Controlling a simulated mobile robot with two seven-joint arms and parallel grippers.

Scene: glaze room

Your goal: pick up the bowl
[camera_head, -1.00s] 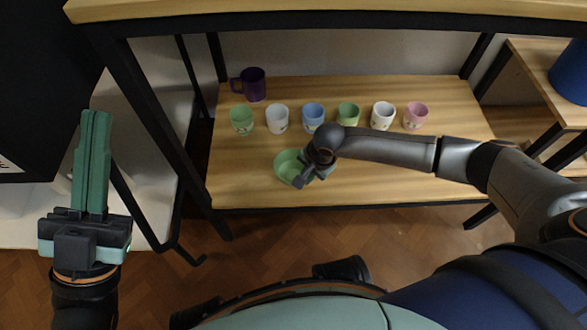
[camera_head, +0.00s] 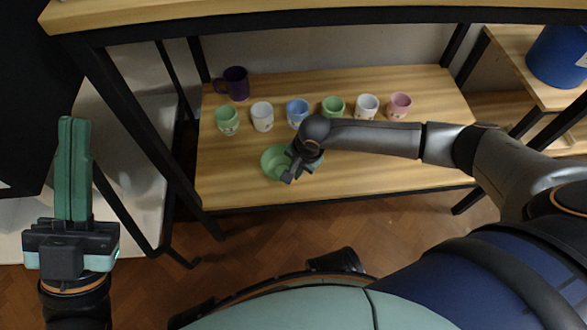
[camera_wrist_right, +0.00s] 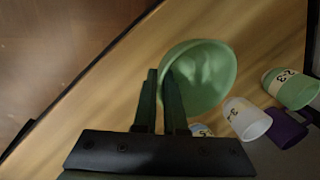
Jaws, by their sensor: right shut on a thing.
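The light green bowl (camera_head: 269,161) is at the front left of the wooden shelf, partly hidden behind my right gripper (camera_head: 292,172). In the right wrist view, the rim of the bowl (camera_wrist_right: 213,75) passes between the two dark green fingers (camera_wrist_right: 161,82), and the gripper is shut on its wall. The bowl looks tilted there; I cannot tell whether it still touches the shelf. My left gripper (camera_head: 73,125) is away to the left, pointing up, with its green fingers together and nothing visible between them.
A row of small cups stands behind the bowl, including a green cup (camera_head: 227,120), a blue cup (camera_head: 297,112) and a pink cup (camera_head: 399,105). A purple mug (camera_head: 235,84) is at the back left. A black frame post (camera_head: 150,135) borders the shelf; its upper board overhangs.

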